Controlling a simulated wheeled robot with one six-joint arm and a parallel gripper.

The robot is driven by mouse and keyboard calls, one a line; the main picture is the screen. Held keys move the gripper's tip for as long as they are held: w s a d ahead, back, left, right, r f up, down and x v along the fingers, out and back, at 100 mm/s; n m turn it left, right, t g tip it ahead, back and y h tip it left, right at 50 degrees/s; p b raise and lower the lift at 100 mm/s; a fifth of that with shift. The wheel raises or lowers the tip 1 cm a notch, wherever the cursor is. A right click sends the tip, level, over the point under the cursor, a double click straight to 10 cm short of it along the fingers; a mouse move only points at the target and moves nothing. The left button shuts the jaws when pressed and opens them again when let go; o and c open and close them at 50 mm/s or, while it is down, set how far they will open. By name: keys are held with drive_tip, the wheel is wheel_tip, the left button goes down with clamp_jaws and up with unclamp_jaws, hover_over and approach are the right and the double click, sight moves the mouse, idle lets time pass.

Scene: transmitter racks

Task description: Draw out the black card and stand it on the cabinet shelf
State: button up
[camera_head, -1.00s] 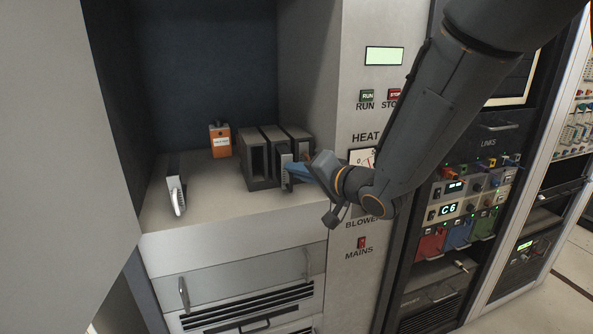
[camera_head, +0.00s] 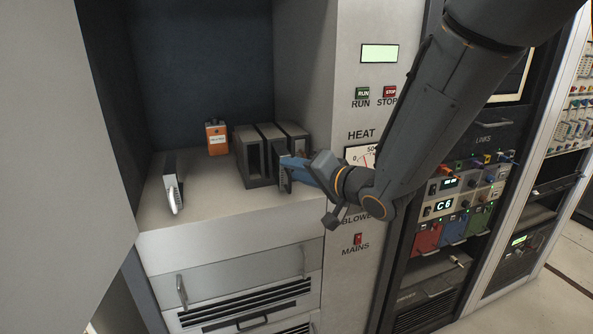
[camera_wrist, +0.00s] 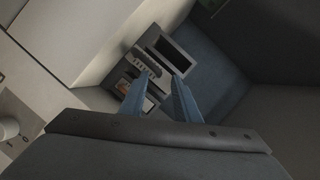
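A dark rack (camera_head: 254,178) with several upright slots stands on the cabinet shelf (camera_head: 211,201). A dark card with a perforated front handle (camera_head: 285,181) sits in the rack's middle part; I take it for the black card, its body hidden by the rack. The handle also shows in the wrist view (camera_wrist: 147,63). My gripper (camera_head: 287,164) is right in front of the rack at this handle. In the wrist view its two blue fingers (camera_wrist: 160,82) are spread apart, with the handle just beyond and between the tips. I see no clear contact.
A thin upright card with a white handle (camera_head: 174,189) stands on the shelf's left side. An orange box (camera_head: 217,138) stands at the back. Bare shelf lies between that card and the rack. The cabinet's side panel (camera_head: 330,110) stands close right of the rack.

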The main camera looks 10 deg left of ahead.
drive_tip(key=v, duration=1.2)
drive_tip(key=w+d+f+h, duration=0.1)
drive_tip(key=d+f+h, duration=0.4)
drive_tip(key=d, duration=0.3)
drive_tip(key=w+d+f+h, duration=0.2)
drive_tip(key=d+f+h, duration=0.25)
drive_tip(key=d, duration=0.25)
drive_tip(key=s+d+f+g+h, duration=0.1)
drive_tip(key=s+d+f+g, duration=0.2)
drive_tip(key=s, duration=0.5)
drive_tip(key=s+d+f+n+g+h, duration=0.1)
drive_tip(key=s+d+f+g, duration=0.3)
drive_tip(key=s, duration=0.4)
drive_tip(key=shift+d+f+n+g+b, duration=0.35)
drive_tip(key=shift+d+g+b, duration=0.1)
drive_tip(key=shift+d+g, duration=0.4)
drive_tip(key=shift+w+d+h, duration=0.1)
drive_tip(key=shift+d+h, duration=0.1)
drive_tip(key=shift+h, duration=0.05)
